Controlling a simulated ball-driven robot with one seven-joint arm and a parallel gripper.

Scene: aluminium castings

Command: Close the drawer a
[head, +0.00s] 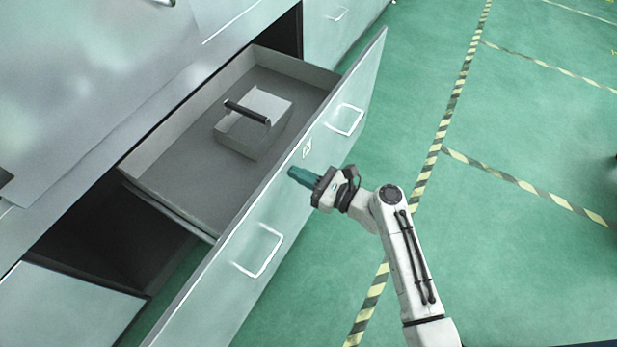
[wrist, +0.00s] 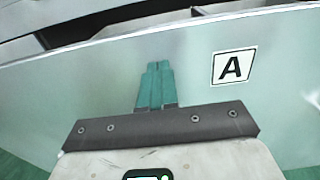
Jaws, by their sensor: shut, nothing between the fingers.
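The drawer (head: 262,208) is pulled well out of the grey-green cabinet. Its front panel carries two pale handles and a white label with the letter A (wrist: 233,66). The label (head: 307,147) also shows in the head view, between the handles (head: 345,119). My gripper (head: 292,172), with teal fingers, is shut and empty at the outer face of the drawer front, just left of and below the label. In the wrist view the fingertips (wrist: 156,66) point at the panel, close to it; I cannot tell whether they touch.
Inside the drawer lies a grey box with a dark handle (head: 254,120). The cabinet top (head: 100,80) runs along the left. Another drawer front (head: 335,30) is closed at the back. The green floor (head: 520,130) with striped tape is clear on the right.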

